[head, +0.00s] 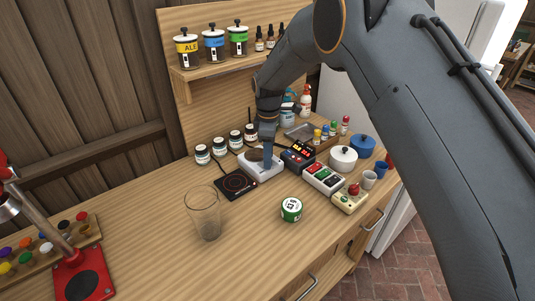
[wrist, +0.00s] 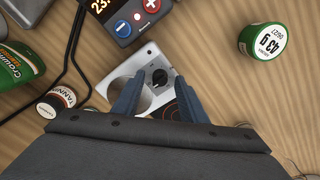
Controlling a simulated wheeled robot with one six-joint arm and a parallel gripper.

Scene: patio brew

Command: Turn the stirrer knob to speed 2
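The stirrer (head: 249,168) is a pale box on the wooden counter, with a dark round area on its top. In the wrist view its silver top (wrist: 118,85) carries a small black knob (wrist: 159,76). My gripper (head: 267,164) points down at the stirrer. In the wrist view its two blue fingers stand apart, with the knob showing between their tips. I cannot tell whether the fingertips touch the knob. The speed marks are too small to read, and my fingers hide part of the top.
A black hotplate (head: 236,185) sits left of the stirrer, and a controller with a red display (head: 298,156) stands close on its right. Small jars (head: 219,147) line the back. A glass beaker (head: 204,213) and a green tin (head: 291,209) stand in front.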

